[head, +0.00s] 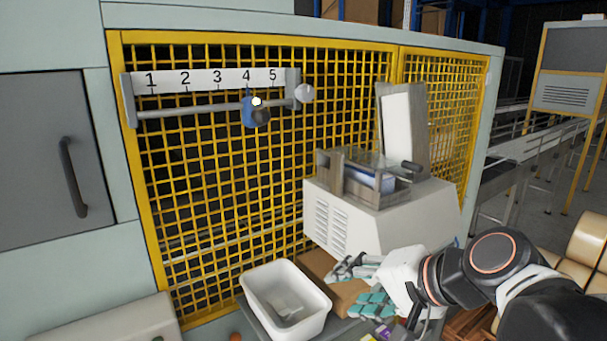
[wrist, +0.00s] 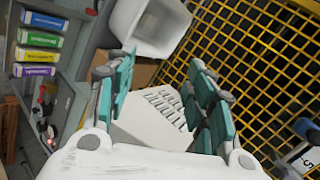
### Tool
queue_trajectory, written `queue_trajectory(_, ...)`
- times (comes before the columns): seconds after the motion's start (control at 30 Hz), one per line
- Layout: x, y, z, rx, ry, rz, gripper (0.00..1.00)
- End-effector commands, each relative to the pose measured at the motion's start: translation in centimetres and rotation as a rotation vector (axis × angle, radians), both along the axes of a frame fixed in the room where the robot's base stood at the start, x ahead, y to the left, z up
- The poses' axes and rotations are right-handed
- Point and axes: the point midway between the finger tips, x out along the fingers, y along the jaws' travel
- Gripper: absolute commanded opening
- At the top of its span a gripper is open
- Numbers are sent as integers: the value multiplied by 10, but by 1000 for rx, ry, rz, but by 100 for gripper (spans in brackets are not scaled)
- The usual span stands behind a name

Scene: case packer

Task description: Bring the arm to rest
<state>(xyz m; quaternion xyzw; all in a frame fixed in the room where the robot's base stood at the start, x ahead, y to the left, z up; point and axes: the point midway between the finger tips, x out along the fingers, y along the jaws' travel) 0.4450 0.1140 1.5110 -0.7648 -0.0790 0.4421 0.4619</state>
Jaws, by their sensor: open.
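My gripper (head: 362,286) is at the lower middle of the head view, on the end of my arm coming in from the lower right. In the wrist view its two teal-padded fingers (wrist: 163,92) stand wide apart with nothing held between them. The gripper is in front of the pale vented machine (head: 345,232) and to the right of the white bin (head: 252,290). The machine's vented side (wrist: 150,130) shows between and behind the fingers in the wrist view. I cannot tell the exact gap to the machine.
A yellow mesh guard (head: 210,190) stands behind, with a rail numbered 1 to 5 and a blue slider (head: 248,112) near 4. Several coloured boxes (wrist: 40,41) lie at left in the wrist view. A cardboard piece (head: 348,296) is close by the gripper. A conveyor (head: 535,147) stands at right.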

Motion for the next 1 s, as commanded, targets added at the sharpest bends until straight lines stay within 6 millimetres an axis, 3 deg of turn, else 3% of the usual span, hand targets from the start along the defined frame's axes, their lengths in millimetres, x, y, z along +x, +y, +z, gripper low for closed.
queue_trajectory(0.1, -28, -27, -37, -274, -37, 75, 49)
queue_trajectory(0.2, -43, -50, -58, -462, -58, 133, 49)
queue_trajectory(0.53, -79, -113, -94, -925, -90, 293, 49)
queue_trajectory(0.87, -78, -114, -149, -933, -90, 295, 49)
queue_trajectory(1.0, -78, -114, -181, -932, -90, 294, 49)
